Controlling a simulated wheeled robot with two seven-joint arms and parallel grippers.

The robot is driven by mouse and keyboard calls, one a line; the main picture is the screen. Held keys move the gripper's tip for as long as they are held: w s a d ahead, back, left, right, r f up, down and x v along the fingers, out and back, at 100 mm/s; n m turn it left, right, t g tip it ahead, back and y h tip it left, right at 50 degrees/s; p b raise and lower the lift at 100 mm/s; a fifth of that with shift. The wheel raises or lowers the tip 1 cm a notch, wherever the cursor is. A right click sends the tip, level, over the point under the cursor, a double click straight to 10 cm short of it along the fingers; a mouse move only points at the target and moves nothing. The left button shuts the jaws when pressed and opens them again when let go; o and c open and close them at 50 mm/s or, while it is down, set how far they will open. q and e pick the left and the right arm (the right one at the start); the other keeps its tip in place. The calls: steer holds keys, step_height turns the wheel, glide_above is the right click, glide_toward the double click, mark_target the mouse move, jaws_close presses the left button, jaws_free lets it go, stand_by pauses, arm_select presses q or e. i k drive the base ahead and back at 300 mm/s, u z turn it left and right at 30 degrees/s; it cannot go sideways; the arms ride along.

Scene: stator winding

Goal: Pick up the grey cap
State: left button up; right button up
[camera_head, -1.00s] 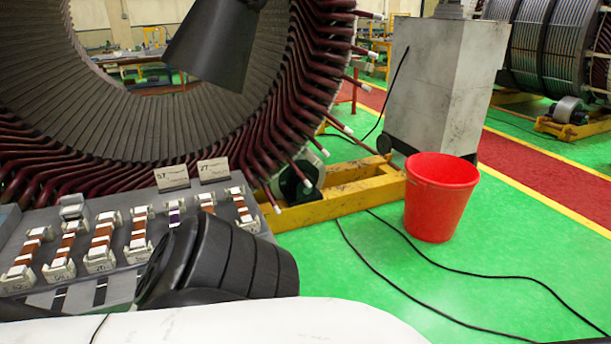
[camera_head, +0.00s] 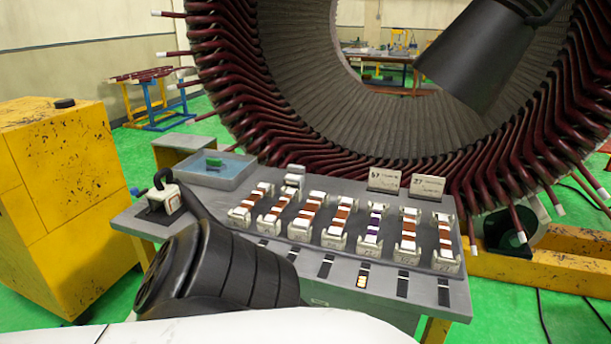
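I cannot make out a grey cap for certain. A small dark round piece (camera_head: 64,103) lies on top of the yellow cabinet, but its colour looks nearly black. The grey work table (camera_head: 290,258) holds rows of holders (camera_head: 305,222) with pale ends and brown or purple strips. A small pale block (camera_head: 294,169) stands at the back of these rows. Neither gripper's fingertips show. A black ribbed link and a white link of my own arm cover the table's front left part.
The yellow cabinet (camera_head: 70,175) stands left of the table. A shallow tray (camera_head: 207,172) with a green item and a small white box with a black loop (camera_head: 163,200) are at the table's left. The large stator (camera_head: 225,65) rises behind. A dark cone-shaped lamp (camera_head: 475,60) hangs in front of it.

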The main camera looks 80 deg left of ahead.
mark_target(296, 174)
steer(key=u, duration=2.45)
